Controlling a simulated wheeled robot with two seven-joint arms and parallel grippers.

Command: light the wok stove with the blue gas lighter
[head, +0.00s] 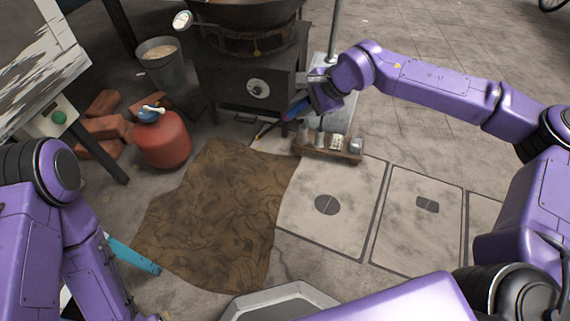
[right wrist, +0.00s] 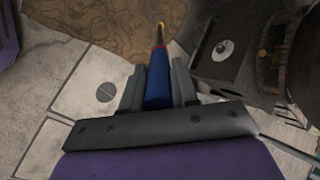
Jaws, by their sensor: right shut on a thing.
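The blue gas lighter (right wrist: 157,80) is held in my right gripper (right wrist: 157,78), between its two fingers. Its front part is red and dark, with a yellowish tip pointing away from the gripper; I cannot tell if the tip is a flame. In the head view the lighter (head: 294,108) slants down and left in front of the wok stove. The stove (head: 230,87) is a dark metal box with a round knob (head: 258,88) on its front and a wok (head: 245,14) on top. It also shows in the right wrist view (right wrist: 205,68). My left gripper is not visible.
A red gas cylinder (head: 163,141), bricks (head: 104,127) and a grey bucket (head: 162,68) stand left of the stove. A small rack of jars (head: 327,150) sits below my right gripper. A brown cloth (head: 210,215) covers the ground; paving to the right is clear.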

